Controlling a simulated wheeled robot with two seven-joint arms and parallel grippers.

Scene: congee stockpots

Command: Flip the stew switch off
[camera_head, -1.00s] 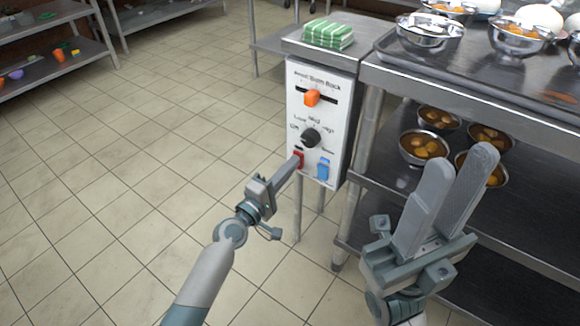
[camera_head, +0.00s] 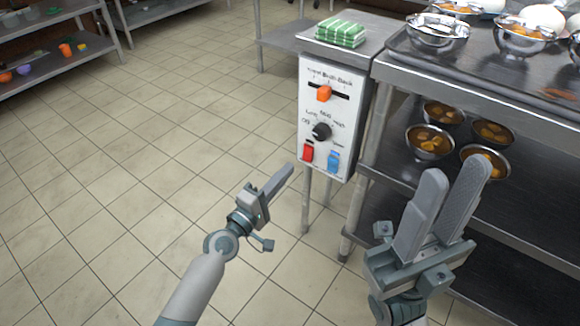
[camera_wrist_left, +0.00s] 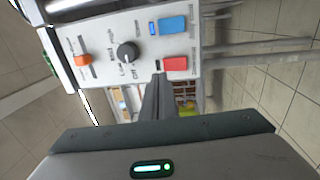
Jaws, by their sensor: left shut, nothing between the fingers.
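A white control panel (camera_head: 325,115) on a metal stand carries an orange slider (camera_head: 324,93), a black knob (camera_head: 321,131), a red rocker switch (camera_head: 307,151) and a blue rocker switch (camera_head: 333,160). I cannot read which switch is labelled stew. In the left wrist view, a small mark beside the blue switch (camera_wrist_left: 173,24) is bright blue; the one beside the red switch (camera_wrist_left: 175,64) looks dark. My left gripper (camera_head: 289,169) is shut and empty, just left of and below the red switch, apart from the panel. My right gripper (camera_head: 452,175) is open and empty, right of the panel.
A green-striped cloth stack (camera_head: 341,32) lies on top of the stand. A steel shelf table (camera_head: 480,95) with metal bowls (camera_head: 430,142) stands close on the right. Open tiled floor (camera_head: 150,150) lies to the left.

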